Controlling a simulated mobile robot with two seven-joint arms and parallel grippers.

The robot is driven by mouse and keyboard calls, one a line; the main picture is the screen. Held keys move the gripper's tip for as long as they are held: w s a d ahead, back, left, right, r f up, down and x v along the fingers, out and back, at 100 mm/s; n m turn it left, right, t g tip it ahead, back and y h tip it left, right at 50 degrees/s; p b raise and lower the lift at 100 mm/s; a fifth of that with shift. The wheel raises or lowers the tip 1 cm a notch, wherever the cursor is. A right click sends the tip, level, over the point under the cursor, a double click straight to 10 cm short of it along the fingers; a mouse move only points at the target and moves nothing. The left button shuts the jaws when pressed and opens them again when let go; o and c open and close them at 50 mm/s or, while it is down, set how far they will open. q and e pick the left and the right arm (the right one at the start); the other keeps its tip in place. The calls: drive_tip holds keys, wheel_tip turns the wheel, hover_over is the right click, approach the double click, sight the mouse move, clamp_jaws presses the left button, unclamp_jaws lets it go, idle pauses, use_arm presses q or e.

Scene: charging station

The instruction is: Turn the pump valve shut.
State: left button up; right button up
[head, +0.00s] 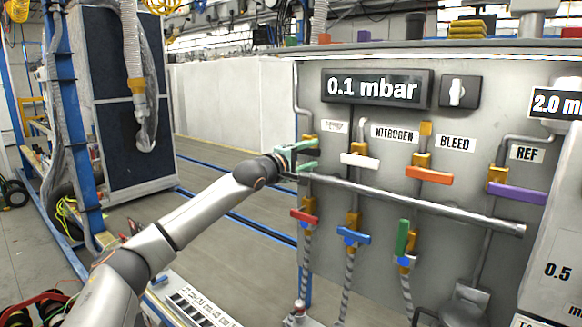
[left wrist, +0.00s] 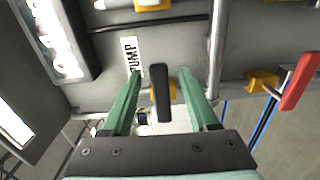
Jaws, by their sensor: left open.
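The pump valve has a black lever handle (left wrist: 160,92) on a yellow body (left wrist: 172,88), below the PUMP label (head: 334,127), which also shows in the left wrist view (left wrist: 131,55). In that view the handle lies parallel to the label's text and to the long rail. My left gripper (head: 306,154) is at this valve in the head view and hides most of it. Its green fingers (left wrist: 166,100) are open, one on each side of the handle, with a gap visible on both sides. I cannot make out my right gripper.
A long grey rail (head: 420,199) runs just below the upper valves. To the right are the white nitrogen handle (head: 360,161), orange bleed handle (head: 429,175) and purple ref handle (head: 517,194). Lower are red (head: 303,216), blue (head: 352,235) and green (head: 402,237) handles. A display (head: 376,88) reads 0.1 mbar.

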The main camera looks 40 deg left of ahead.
use_arm(q)
drive_tip(key=s+d+b, duration=0.1)
drive_tip(key=s+b, duration=0.5)
drive_tip(key=s, duration=0.4)
use_arm(e)
drive_tip(key=shift+n+y, duration=0.4)
drive_tip(key=w+a+f, duration=0.2)
drive_tip(key=a+f, duration=0.1)
drive_tip(key=shift+a+f, duration=0.25)
drive_tip(key=shift+f, duration=0.05)
